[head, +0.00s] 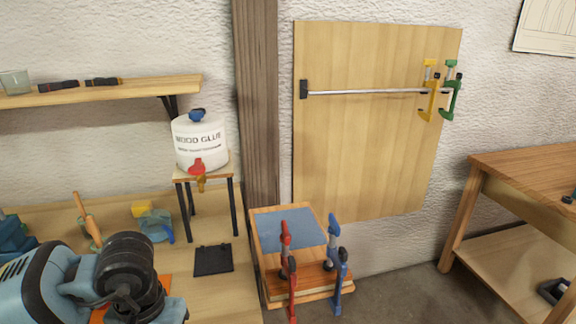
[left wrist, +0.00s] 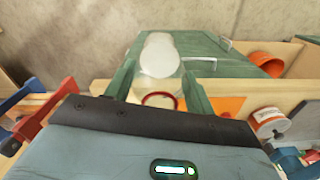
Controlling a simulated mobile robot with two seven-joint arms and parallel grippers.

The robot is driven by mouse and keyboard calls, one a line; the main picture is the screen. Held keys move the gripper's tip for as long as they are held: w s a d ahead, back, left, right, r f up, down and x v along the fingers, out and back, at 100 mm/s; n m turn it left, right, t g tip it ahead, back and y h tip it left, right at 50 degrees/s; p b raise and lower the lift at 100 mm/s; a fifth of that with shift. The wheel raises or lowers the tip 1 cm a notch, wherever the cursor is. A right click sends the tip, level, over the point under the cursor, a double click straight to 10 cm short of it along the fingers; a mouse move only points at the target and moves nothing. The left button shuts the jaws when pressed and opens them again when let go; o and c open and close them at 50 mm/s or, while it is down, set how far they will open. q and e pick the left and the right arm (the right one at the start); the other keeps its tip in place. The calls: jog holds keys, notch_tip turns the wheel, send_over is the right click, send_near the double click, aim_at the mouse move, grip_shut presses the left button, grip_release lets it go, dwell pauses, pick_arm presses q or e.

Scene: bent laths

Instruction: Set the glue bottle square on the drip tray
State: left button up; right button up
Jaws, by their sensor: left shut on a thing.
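My left gripper (left wrist: 161,96) shows in the left wrist view, its two dark green fingers closed on a pale, translucent bottle (left wrist: 160,58). The bottle stands between the fingers, with a red ring (left wrist: 160,100) near it. In the head view my left arm comes in at the lower left and hides its own gripper and the bottle. The drip tray (head: 213,259) is a flat black square on the bench, bare on top. It lies below the red tap of the big white wood glue tub (head: 199,144). My right gripper is in neither view.
The tub sits on a small black-legged stand (head: 205,165) behind the tray. Red and blue clamps (head: 288,262) hold boards beyond the bench's right end.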

pick_arm(q)
jog(key=s+f, duration=0.4)
jog(key=f, duration=1.1)
jog(key=shift+a, duration=0.1)
